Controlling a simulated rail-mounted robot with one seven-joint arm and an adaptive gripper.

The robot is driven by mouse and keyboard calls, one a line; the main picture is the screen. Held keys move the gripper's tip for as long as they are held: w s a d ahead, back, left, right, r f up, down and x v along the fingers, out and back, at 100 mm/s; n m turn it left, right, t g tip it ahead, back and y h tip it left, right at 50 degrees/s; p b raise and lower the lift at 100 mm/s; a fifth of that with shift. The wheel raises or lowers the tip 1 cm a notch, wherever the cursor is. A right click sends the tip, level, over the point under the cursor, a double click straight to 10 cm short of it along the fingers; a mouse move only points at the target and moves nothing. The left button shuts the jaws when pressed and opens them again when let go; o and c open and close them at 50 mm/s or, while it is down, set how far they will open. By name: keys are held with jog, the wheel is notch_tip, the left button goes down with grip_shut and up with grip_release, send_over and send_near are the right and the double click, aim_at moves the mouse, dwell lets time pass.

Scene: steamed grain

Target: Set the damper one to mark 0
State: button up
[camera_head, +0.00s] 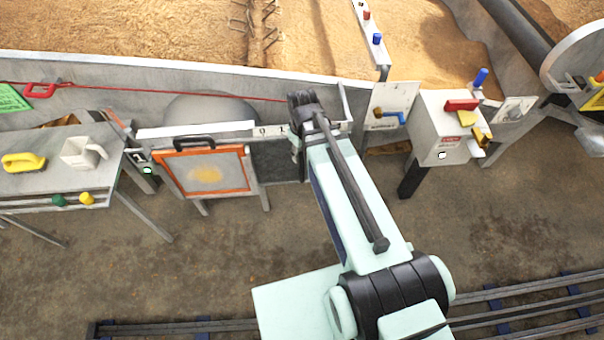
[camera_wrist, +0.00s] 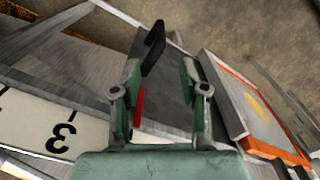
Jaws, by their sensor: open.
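In the wrist view my gripper (camera_wrist: 161,80) is open, with its two green fingers over a grey plate and nothing held between them. A black handle (camera_wrist: 154,48) rises by the left fingertip; I cannot tell whether they touch. A thin red marker (camera_wrist: 138,107) shows just inside the left finger. A white scale strip (camera_wrist: 95,128) with an upside-down 3 lies at lower left.
An orange-framed panel (camera_head: 160,170) with a black handle stands left of my arm, close to the right finger in the wrist view. A white control box (camera_head: 437,135) with red and yellow levers stands at right. A table (camera_head: 50,185) with a yellow tool is at far left.

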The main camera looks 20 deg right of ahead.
aim_at(302, 174)
notch_tip(302, 174, down, 13)
jog(key=shift+f, duration=0.15)
dwell(0.4)
grip_shut()
